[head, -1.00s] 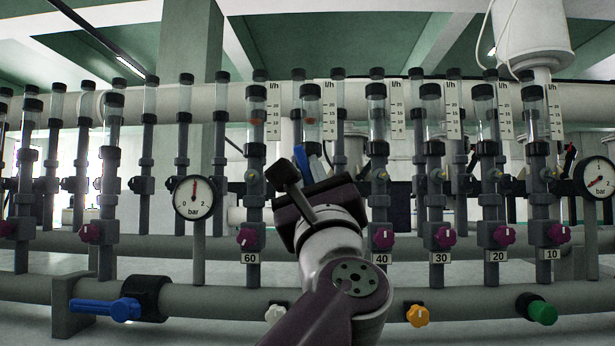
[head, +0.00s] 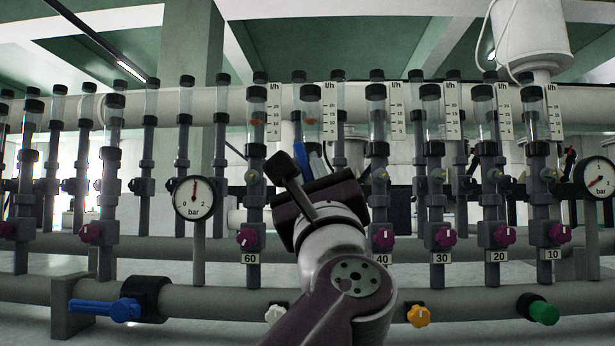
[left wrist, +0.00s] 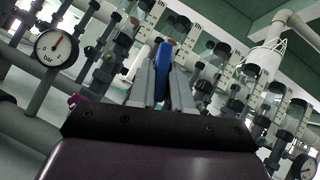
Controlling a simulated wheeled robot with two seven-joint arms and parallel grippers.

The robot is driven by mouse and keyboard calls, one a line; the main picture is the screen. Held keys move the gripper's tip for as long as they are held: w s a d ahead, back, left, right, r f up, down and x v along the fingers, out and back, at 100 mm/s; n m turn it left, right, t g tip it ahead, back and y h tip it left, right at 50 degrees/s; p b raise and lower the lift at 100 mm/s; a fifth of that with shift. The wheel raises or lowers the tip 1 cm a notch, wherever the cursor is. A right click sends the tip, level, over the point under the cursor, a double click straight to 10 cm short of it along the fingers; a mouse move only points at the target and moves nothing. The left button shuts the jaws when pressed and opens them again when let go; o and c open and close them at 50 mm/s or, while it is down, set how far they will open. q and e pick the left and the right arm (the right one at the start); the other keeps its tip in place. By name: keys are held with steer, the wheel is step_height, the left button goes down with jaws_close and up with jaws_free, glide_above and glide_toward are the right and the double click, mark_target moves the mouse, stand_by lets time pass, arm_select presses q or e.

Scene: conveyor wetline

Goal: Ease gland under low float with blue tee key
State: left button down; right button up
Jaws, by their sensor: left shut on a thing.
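My left gripper (head: 308,172) is raised in front of the row of flow tubes, between the 60 and 40 columns. It is shut on the blue tee key (head: 298,155). In the left wrist view the blue key (left wrist: 163,62) stands between the two grey fingers (left wrist: 163,88). Reddish floats show in the 60 tube (head: 257,108) and in the tube just right of it (head: 312,108); floats in the other front tubes are not clear. Small yellowish gland fittings show on the 60 column (head: 252,177) and 40 column (head: 380,174). My gripper hides the lower column between them.
Purple knobs (head: 248,239) sit low on the columns. A pressure gauge (head: 194,198) stands at left, another (head: 596,180) at right. The lower pipe carries a blue handle (head: 105,309), an orange knob (head: 418,315) and a green knob (head: 543,309). Tubes stand closely spaced.

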arm_select(q)
steer(key=s+b, duration=0.8)
steer(key=s, duration=0.7)
steer(key=shift+s, duration=0.2)
steer(key=shift+a, duration=0.1)
